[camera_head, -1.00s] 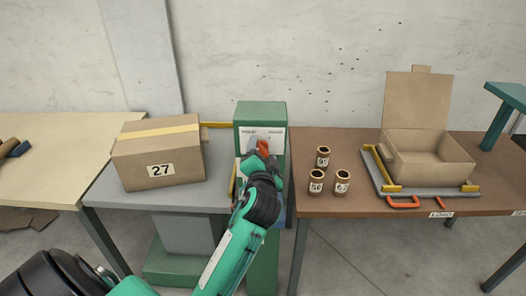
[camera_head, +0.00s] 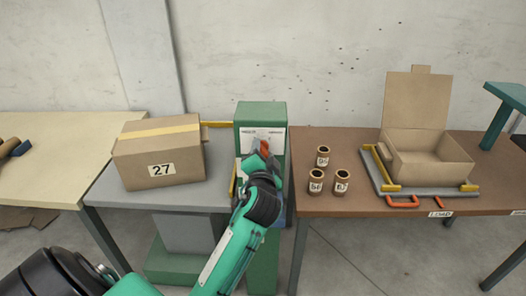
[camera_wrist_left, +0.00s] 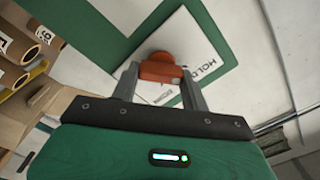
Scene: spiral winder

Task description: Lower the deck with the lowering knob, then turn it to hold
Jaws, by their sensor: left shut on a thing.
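The orange lowering knob (camera_wrist_left: 160,68) sits on the white label plate (camera_wrist_left: 190,50) of the green control post (camera_head: 261,112). The plate carries the word HOLD and a second word partly hidden by the gripper. My left gripper (camera_wrist_left: 160,75) is shut on the knob, with one finger on each side of it. In the head view the left gripper (camera_head: 262,160) covers much of the plate. The deck (camera_head: 105,192) is the grey top left of the post, and a taped box marked 27 (camera_head: 160,155) rests on it. My right gripper is not in view.
A beige table (camera_head: 60,160) stands at the left. Floor shows between the tables.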

